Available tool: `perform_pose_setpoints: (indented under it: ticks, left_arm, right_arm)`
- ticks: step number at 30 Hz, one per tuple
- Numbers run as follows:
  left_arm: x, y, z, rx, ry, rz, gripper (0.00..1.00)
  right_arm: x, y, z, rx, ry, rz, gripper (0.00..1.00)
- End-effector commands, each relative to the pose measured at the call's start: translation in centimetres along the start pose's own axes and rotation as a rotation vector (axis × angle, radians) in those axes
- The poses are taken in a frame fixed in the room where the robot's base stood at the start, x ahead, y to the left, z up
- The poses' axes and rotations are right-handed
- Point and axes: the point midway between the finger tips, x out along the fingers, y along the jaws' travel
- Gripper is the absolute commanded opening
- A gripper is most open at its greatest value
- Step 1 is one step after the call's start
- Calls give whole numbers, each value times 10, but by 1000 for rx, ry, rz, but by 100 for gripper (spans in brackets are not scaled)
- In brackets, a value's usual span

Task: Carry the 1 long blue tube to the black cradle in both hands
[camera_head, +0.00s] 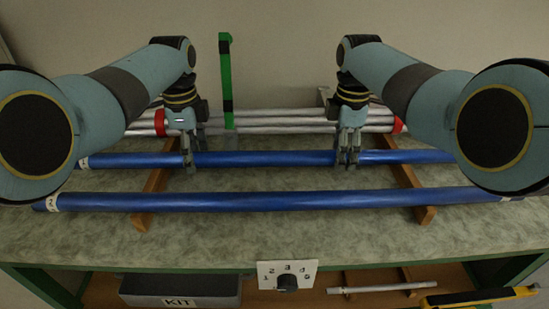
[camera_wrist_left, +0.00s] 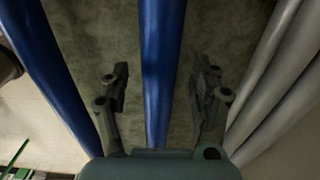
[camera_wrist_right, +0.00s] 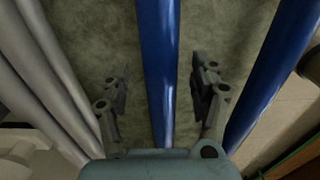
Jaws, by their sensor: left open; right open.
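Two blue tubes lie across the bench on wooden supports. The rear blue tube (camera_head: 265,159) is between both grippers; the front blue tube (camera_head: 270,200) lies nearer and parallel. My left gripper (camera_head: 190,164) is open, with its fingers on either side of the rear tube's left part. My right gripper (camera_head: 347,160) is open around the rear tube further right. In the left wrist view the rear tube (camera_wrist_left: 160,60) runs between the spread fingers, and the right wrist view shows the same tube (camera_wrist_right: 158,60) between the other pair. I cannot make out a black cradle.
Several silver tubes (camera_head: 290,121) with red bands lie behind. A green post (camera_head: 225,75) stands at the back between my arms. Wooden supports (camera_head: 148,200) cross under the blue tubes. A numbered dial (camera_head: 287,280) is on the bench front. A dark KIT box (camera_head: 180,288) sits below.

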Motion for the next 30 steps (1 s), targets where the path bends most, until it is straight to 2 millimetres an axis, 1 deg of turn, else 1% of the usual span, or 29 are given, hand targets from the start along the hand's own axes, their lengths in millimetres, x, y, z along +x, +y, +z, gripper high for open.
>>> perform_pose_setpoints:
  ticks: [4,13,14,27,28,30]
  left_arm:
    - [8,0,0,0,0,0,63]
    - [10,0,0,0,0,-1,63]
    - [10,0,0,0,0,-1,61]
    - [10,0,0,0,0,-1,3]
    - [10,0,0,0,0,-1,0]
    - [10,0,0,0,0,-1,0]
  right_arm:
    - [9,0,0,0,0,0,62]
    - [10,0,0,0,0,1,62]
    - [10,0,0,0,0,1,59]
    - [10,0,0,0,0,1,2]
    - [10,0,0,0,0,1,0]
    - [10,0,0,0,0,1,0]
